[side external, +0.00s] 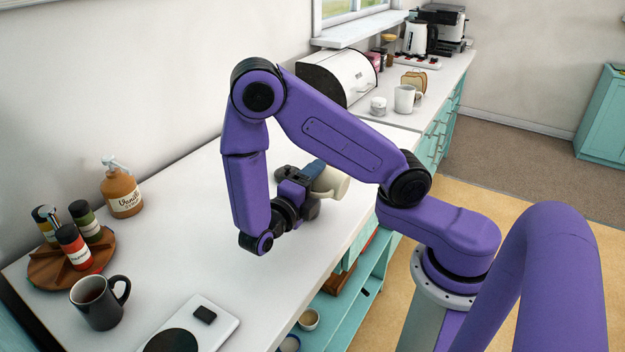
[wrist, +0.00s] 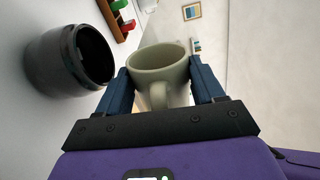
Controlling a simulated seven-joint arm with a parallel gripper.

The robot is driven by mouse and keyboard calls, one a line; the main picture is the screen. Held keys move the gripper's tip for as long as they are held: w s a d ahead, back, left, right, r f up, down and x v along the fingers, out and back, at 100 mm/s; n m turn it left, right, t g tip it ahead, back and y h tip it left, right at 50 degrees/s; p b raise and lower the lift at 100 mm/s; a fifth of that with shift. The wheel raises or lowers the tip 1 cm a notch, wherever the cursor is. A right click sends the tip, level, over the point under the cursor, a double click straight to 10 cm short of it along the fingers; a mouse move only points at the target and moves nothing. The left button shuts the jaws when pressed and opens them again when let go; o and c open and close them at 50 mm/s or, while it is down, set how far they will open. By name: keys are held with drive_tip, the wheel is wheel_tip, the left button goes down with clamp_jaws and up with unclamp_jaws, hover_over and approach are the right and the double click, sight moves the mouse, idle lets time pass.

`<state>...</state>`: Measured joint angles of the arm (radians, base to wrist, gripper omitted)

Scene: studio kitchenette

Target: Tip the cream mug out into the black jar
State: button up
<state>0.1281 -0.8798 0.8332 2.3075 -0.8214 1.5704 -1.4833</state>
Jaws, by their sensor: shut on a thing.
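My gripper (wrist: 157,95) is shut on the cream mug (wrist: 158,62), with one blue finger on each side of it. The mug also shows in the side external view (side external: 333,183), partly covered by my gripper (side external: 314,180). It is held above the counter, tipped well over toward its side. I see into its mouth in the wrist view, but cannot make out any contents. The black jar (wrist: 62,62) stands on the counter in the turned wrist view, its open mouth facing the mug's side. Mug and jar look apart. In the side external view the jar is mostly hidden by my gripper.
A dark mug (side external: 98,302), a round wooden rack (side external: 65,266) of bottles and a vanilla bottle (side external: 122,190) stand at the left. A white scale-like plate (side external: 215,325) lies at the front edge. A white mug (side external: 405,98) and bread box (side external: 337,76) are farther back.

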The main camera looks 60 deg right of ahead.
drive_tip(key=r+m, duration=0.1)
drive_tip(key=m, duration=0.2)
drive_tip(key=shift+s+r+m, duration=0.4)
drive_tip(key=m, duration=0.2)
drive_tip(key=r+m, duration=0.1)
drive_tip(key=m, duration=0.2)
drive_tip(key=shift+s+r+m, duration=0.25)
drive_tip(key=shift+m, duration=0.05)
drive_tip(key=shift+r+m, duration=0.1)
drive_tip(key=shift+m, duration=0.5)
drive_tip(key=m, duration=0.6)
drive_tip(key=shift+w+f, duration=0.25)
drive_tip(key=shift+w, duration=0.1)
